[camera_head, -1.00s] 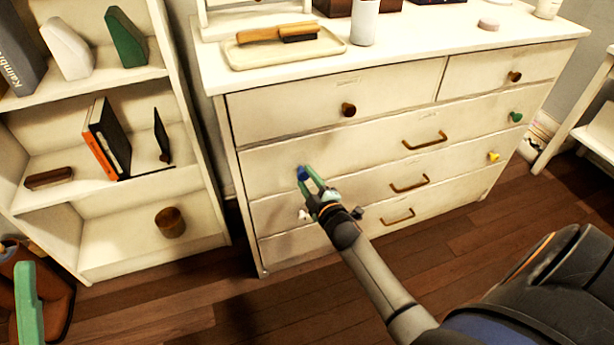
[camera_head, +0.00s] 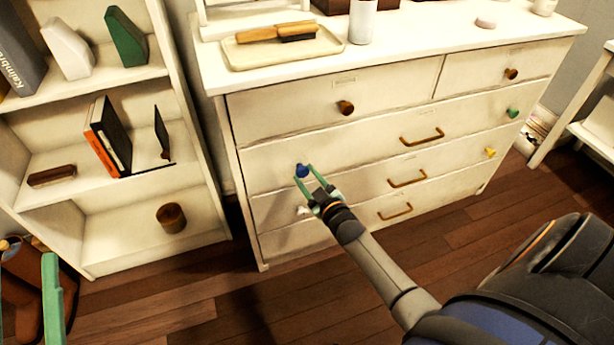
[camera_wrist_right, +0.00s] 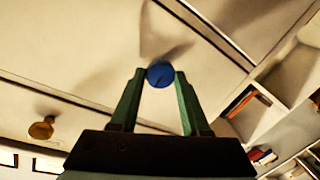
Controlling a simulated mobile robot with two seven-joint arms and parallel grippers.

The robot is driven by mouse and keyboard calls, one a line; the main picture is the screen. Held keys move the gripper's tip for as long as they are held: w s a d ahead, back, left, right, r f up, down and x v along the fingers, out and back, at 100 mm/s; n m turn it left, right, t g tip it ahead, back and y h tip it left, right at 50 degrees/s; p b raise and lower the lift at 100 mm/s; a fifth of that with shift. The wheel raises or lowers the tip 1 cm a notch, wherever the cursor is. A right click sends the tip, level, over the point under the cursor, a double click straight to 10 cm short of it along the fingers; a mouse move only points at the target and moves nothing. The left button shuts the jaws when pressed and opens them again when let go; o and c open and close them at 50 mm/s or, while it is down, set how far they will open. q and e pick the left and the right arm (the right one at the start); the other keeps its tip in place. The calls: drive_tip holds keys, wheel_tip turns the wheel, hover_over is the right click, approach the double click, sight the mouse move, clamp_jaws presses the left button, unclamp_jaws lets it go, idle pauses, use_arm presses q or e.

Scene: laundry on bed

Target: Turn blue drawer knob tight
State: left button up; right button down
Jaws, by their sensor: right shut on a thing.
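The blue drawer knob (camera_head: 301,171) sits on the left part of the second drawer row of the white dresser (camera_head: 290,150). My right gripper (camera_head: 304,175) reaches up to it from below right, its green fingers one on each side of the knob, shut on it. In the right wrist view the blue knob (camera_wrist_right: 160,74) sits between the two fingertips (camera_wrist_right: 160,78). A dark mark shows on its face. My left gripper (camera_head: 52,300) shows only as a green finger at the lower left edge, away from the dresser; its jaws cannot be judged.
A white knob (camera_head: 303,211) is just below, near my right wrist. Brown (camera_head: 345,107), green (camera_head: 512,112) and yellow (camera_head: 490,152) knobs and brass handles (camera_head: 422,137) stick out of other drawers. A bookshelf (camera_head: 150,215) stands at left. The wooden floor in front is clear.

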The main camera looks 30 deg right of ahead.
idle(0.4)
drive_tip(key=shift+c, duration=1.9)
unclamp_jaws()
drive_tip(key=shift+s, duration=0.1)
drive_tip(key=shift+s, duration=0.2)
use_arm(q)
wheel_tip(320, 180, down, 20)
drive_tip(key=w+a+n+g+y+p, duration=0.1)
drive_tip(key=w+n+g+y+p, duration=0.2)
drive_tip(key=n+g+y, duration=0.2)
drive_tip(key=shift+a+r+n+g+y+p, duration=0.2)
drive_tip(key=shift+n+g+y+p, duration=0.15)
drive_tip(key=shift+g+y, duration=0.65)
use_arm(e)
drive_tip(key=s+a+r, duration=0.1)
drive_tip(key=s, duration=1)
drive_tip(key=shift+s+a, duration=0.2)
drive_tip(key=shift+s, duration=0.2)
